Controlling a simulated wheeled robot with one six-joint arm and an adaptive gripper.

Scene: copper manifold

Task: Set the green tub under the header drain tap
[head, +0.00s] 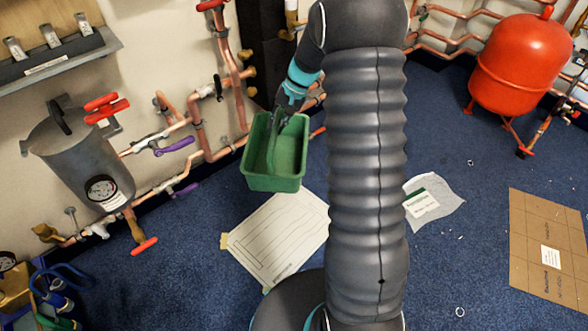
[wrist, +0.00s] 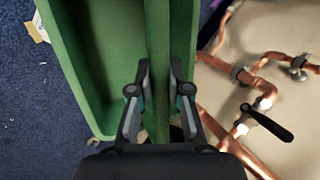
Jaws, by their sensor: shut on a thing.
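The green tub (head: 260,183) hangs from my gripper (head: 279,118) in the head view, close to the copper pipes along the wall. My gripper is shut on the tub's upright central divider, as the wrist view shows, with one finger on each side of it. In the wrist view the tub (wrist: 95,95) looks empty where its inside shows. A brass tap with a red lever (head: 144,246) sits low below the grey gauge vessel (head: 82,165), left of the tub. I cannot tell for certain which tap is the header drain tap.
Pipes with purple levers (head: 175,146) run along the left wall. A taped paper sheet (head: 280,240) lies on the blue floor in front of the tub. A cardboard sheet (head: 545,230) and a white bag (head: 434,200) lie to the right. A red tank (head: 522,65) stands back right.

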